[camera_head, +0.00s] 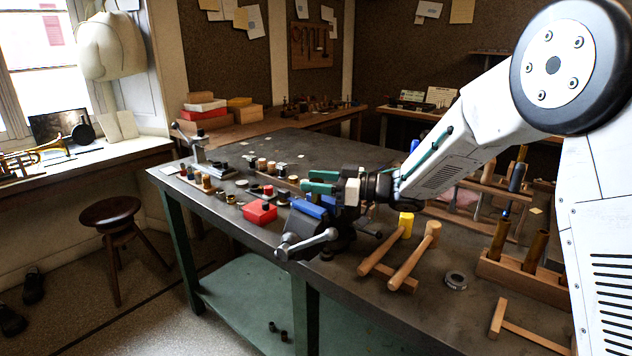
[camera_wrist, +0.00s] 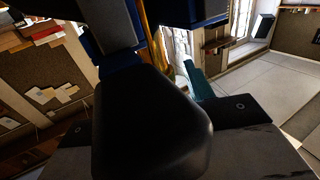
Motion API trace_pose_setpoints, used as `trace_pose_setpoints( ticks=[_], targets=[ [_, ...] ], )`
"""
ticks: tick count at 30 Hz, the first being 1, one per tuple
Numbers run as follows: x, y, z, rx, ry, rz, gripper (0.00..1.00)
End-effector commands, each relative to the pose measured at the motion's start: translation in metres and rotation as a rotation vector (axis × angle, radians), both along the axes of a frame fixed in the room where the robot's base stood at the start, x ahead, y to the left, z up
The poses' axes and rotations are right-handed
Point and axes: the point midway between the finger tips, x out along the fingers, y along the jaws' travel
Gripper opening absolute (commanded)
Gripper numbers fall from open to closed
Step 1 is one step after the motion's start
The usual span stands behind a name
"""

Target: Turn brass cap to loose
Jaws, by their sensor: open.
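My gripper (camera_head: 312,182) is open, with green fingers, just above the blue-jawed bench vise (camera_head: 310,207) at the bench's front edge. A teal finger also shows in the wrist view (camera_wrist: 198,82), beside a large dark shape that fills the middle. At the top of the wrist view, a brass-coloured strip (camera_wrist: 151,45) runs between dark blue blocks, which look like the vise jaws. I cannot tell whether this strip carries the brass cap. In the head view my gripper and the vise hide that spot, and I cannot make out a cap. No contact with the fingers can be seen.
Two mallets (camera_head: 407,262) and a metal ring (camera_head: 456,281) lie right of the vise on the dark bench (camera_head: 340,150). A red box (camera_head: 260,212) and several small parts stand to its left. A wooden rack (camera_head: 525,275) is at the right. The vise handle (camera_head: 308,241) sticks out in front.

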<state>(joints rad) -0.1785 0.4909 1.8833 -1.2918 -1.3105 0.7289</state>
Motion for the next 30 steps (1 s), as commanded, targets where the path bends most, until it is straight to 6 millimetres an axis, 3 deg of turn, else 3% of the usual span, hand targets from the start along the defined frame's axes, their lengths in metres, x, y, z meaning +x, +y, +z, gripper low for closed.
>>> trace_pose_setpoints(
  ticks=[8,13,23,30],
  targets=[
    [0.0005,0.0021,-0.0001,0.0,0.0,0.0,0.52],
    [0.0004,0.0021,0.0,0.0,0.0,0.0,0.07],
    [0.0009,0.0021,-0.0002,0.001,-0.001,0.034,0.07],
    [0.0016,0.0021,-0.0002,0.001,-0.001,0.166,0.07]
  ],
)
